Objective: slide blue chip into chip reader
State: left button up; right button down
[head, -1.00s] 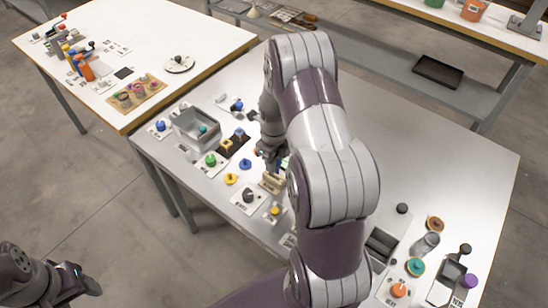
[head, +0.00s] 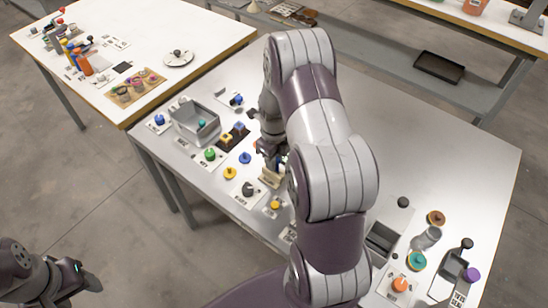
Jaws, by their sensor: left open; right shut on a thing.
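My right gripper (head: 268,159) reaches down at the middle of the grey table, partly hidden by my own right arm. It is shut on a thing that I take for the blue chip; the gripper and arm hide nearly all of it. A small beige block (head: 271,179), likely the chip reader, stands directly below the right fingertips. I cannot tell whether the held chip is in a slot of it. My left gripper (head: 88,278) is open and empty over the floor at the lower left, away from the table.
Left of the block lie a blue knobbed piece (head: 245,158), yellow pieces (head: 230,172) and a grey bin (head: 196,124). At the right are dark trays, a jar (head: 427,238) and coloured knobs. The table's back right (head: 450,155) is clear.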

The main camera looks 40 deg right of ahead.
jog(key=shift+f+b, duration=0.65)
jog(key=shift+f, duration=0.6)
jog(key=shift+r, duration=0.2)
jog(key=shift+r+p, duration=1.15)
jog(key=shift+p, duration=0.05)
jog(key=shift+f+b, duration=0.85)
jog(key=shift+f, duration=0.5)
jog(key=shift+r, duration=0.1)
jog(key=shift+r+p, duration=1.2)
jog(key=shift+r, duration=0.05)
